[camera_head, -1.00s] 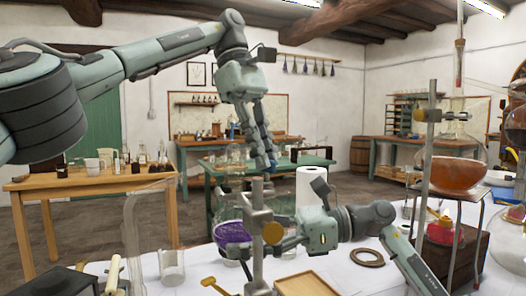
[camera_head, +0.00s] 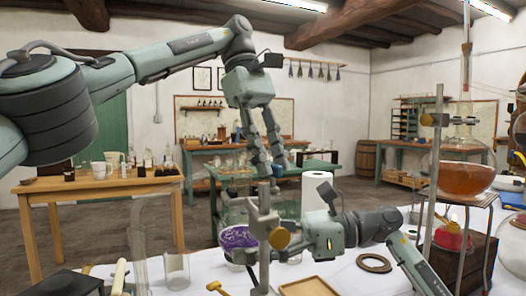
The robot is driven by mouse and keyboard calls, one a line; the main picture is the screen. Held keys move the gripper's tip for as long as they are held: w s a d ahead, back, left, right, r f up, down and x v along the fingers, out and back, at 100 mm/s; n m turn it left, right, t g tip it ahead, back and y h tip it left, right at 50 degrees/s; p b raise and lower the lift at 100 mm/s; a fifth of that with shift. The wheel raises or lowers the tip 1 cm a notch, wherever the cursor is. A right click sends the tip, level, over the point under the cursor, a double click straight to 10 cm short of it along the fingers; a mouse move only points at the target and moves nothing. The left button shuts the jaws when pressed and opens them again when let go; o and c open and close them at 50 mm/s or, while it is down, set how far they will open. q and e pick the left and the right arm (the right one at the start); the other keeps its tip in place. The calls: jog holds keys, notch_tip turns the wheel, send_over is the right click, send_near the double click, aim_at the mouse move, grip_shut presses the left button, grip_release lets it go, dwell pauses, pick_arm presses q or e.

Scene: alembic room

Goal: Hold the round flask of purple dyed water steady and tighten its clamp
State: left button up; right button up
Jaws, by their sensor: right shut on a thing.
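The round flask (camera_head: 238,237) of purple water is left of a metal stand rod (camera_head: 264,270) on the white table. Its clamp has a boss on the rod and a round brass knob (camera_head: 279,238) on the boss's right side. My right gripper (camera_head: 256,252) comes in low from the right, behind the rod and knob, and is shut on the flask. Its fingertips are partly hidden by the stand. My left gripper (camera_head: 271,176) points down above the clamp near the rod's top. Its fingers are apart with nothing seen between them.
A glass beaker (camera_head: 176,270), a wooden tray (camera_head: 308,288) and a dark ring (camera_head: 374,263) lie nearby. A paper roll (camera_head: 316,192) stands behind my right gripper.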

pick_arm(q)
jog(key=shift+f+n, duration=0.15)
jog(key=shift+n, duration=0.15)
